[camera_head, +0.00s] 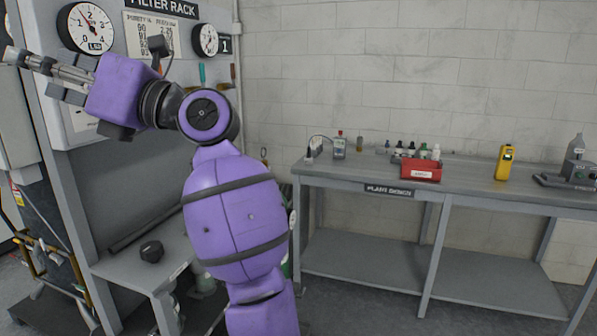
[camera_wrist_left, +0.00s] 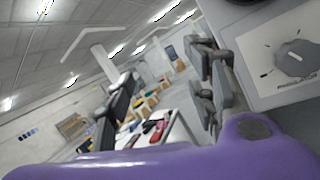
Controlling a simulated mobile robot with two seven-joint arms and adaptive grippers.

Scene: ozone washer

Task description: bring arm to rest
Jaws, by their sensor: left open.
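My left arm (camera_head: 232,215), purple with dark joints, rises from the bottom of the head view in front of the filter rack. My left gripper (camera_head: 30,72) is at the upper left, its fingers pointing left, open and with nothing seen between them. It is close in the picture to the rack's panel and a round gauge (camera_head: 86,28); I cannot tell the exact gap. In the left wrist view the grey fingers (camera_wrist_left: 208,82) stand apart beside a grey panel with a white dial plate (camera_wrist_left: 285,50). My right gripper is not in view.
A black knob (camera_head: 151,251) lies on the grey ledge below the rack. A second gauge (camera_head: 206,40) is on the panel. At right stands a grey bench (camera_head: 470,183) with a red bin (camera_head: 421,170), small bottles and a yellow handheld device (camera_head: 504,162).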

